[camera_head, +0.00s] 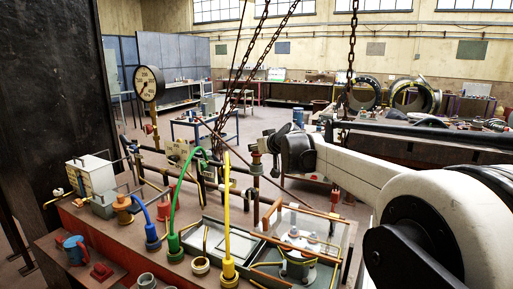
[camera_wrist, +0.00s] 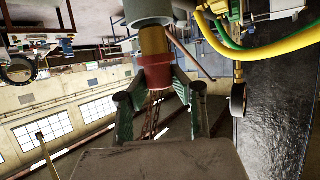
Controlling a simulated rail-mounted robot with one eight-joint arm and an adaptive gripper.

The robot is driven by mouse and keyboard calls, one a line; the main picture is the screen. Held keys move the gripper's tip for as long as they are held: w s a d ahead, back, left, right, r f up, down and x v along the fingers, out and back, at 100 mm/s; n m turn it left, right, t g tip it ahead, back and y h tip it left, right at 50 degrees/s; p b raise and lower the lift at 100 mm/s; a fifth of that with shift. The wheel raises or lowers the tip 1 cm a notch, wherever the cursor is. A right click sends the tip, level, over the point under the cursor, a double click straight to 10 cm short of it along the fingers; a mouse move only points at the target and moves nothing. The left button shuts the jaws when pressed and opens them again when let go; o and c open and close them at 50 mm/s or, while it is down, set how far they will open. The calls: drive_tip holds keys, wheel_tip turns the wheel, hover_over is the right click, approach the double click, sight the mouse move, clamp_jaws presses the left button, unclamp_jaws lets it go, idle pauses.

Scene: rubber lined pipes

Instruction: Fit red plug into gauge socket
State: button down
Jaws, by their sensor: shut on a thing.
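My gripper (camera_wrist: 158,86) is shut on a red-collared piece, which looks like the red plug (camera_wrist: 155,76), in the wrist view. Its yellow-brown body (camera_wrist: 154,42) runs from the collar to a wide grey cylinder (camera_wrist: 148,10) at the top edge. I cannot tell whether they are joined. In the head view my gripper (camera_head: 274,143) is right of centre, near a reddish-brown cap (camera_head: 257,158) on an upright pipe. The round gauge (camera_head: 149,84) stands at left on a thin stem; it also shows edge-on in the wrist view (camera_wrist: 238,100). The gauge socket is not clearly identifiable.
Blue, green (camera_head: 174,240) and yellow (camera_head: 229,262) cables rise from the bench front. A clear-walled box (camera_head: 318,222) stands at right. A grey metal case (camera_head: 92,178) stands at left. Chains (camera_head: 352,50) hang behind. Horizontal pipes cross the bench's rear.

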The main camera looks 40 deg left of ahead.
drive_tip(key=shift+f+b, duration=0.8)
drive_tip(key=shift+f, duration=0.55)
drive_tip(key=c, duration=1.5)
unclamp_jaws()
drive_tip(key=shift+d+r, duration=0.1)
drive_tip(key=v, duration=1.1)
drive_tip(key=shift+s+d+r, duration=0.1)
drive_tip(key=shift+s+d, duration=0.05)
drive_tip(key=shift+d, duration=0.25)
